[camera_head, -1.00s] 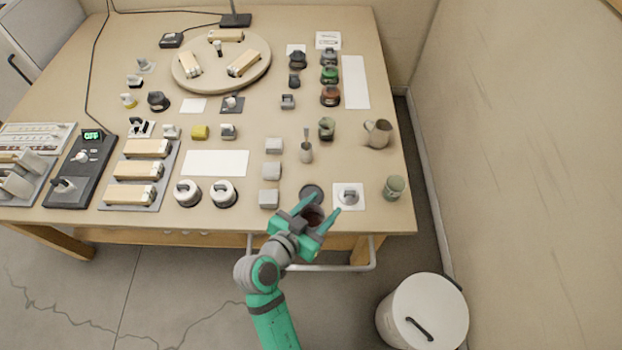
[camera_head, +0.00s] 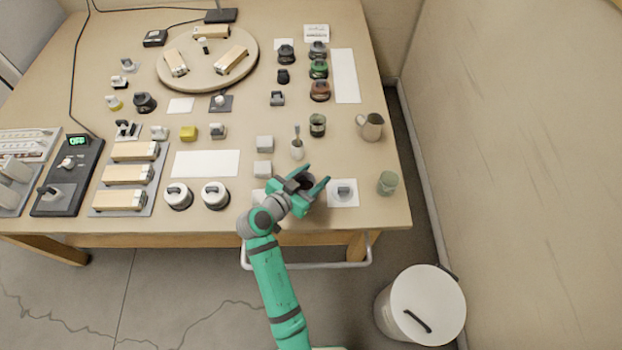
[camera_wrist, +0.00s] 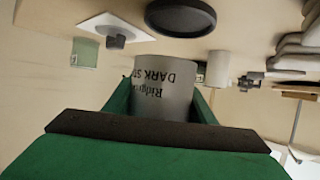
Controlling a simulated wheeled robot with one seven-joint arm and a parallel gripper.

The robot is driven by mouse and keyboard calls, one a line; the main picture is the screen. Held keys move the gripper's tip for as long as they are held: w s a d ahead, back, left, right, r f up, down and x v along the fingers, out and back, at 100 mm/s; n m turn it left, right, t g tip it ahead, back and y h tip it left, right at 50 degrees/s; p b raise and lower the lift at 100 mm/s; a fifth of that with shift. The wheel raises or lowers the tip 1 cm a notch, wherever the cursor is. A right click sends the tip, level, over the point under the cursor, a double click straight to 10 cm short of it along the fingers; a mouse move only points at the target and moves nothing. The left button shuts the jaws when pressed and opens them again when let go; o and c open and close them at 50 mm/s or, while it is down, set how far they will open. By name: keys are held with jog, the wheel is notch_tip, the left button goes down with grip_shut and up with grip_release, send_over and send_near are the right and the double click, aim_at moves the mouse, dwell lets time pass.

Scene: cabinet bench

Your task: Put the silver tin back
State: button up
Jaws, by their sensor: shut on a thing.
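My gripper (camera_head: 312,178) is shut on the silver tin (camera_wrist: 152,88), a grey cylinder with dark lettering, in the wrist view. In the head view the tin is mostly hidden between the teal fingers, above the table's front part. A dark round disc (camera_wrist: 180,16) lies on the table beyond the tin in the wrist view. In the head view my gripper covers the place where it lies. I cannot tell the exact gap between tin and table.
A white square with a grey knob (camera_head: 343,191) lies just right of my gripper, and a green jar (camera_head: 387,183) farther right. Pale blocks (camera_head: 264,144) and a small pot with a utensil (camera_head: 297,150) stand close by. A jug (camera_head: 370,127) stands back right.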

aim_at(312, 180)
jog(key=shift+w+f, duration=0.8)
jog(key=shift+f, duration=1.75)
jog(key=shift+w, duration=0.1)
jog(key=o, duration=1.2)
jog(key=shift+f, duration=0.1)
jog(key=shift+a, duration=0.1)
jog(key=v, duration=1.2)
